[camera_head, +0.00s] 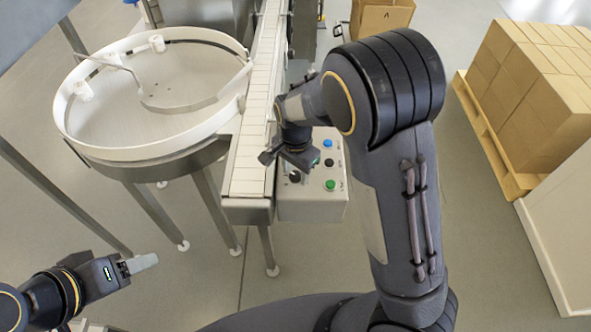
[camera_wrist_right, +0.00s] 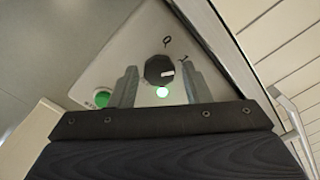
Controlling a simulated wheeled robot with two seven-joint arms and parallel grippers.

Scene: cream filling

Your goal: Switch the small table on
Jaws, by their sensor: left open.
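The control box (camera_head: 312,205) at the end of the conveyor carries a black rotary knob (camera_head: 295,176), a blue button (camera_head: 327,143) and a green button (camera_head: 330,185). In the right wrist view the knob (camera_wrist_right: 159,69) has a white mark, with 0 and 1 labels beside it and a lit white lamp (camera_wrist_right: 162,92) below. My right gripper (camera_wrist_right: 160,88) is open, its fingers apart on either side of the knob in that view; contact cannot be told. The round table (camera_head: 165,100) with a white rim stands left of the conveyor. My left gripper (camera_head: 138,264) is open and empty at lower left.
The white-slatted conveyor (camera_head: 250,150) runs beside the box. Stacked cartons (camera_head: 535,85) stand on a wooden pallet (camera_head: 490,140) at right, and another carton (camera_head: 382,16) is at the back.

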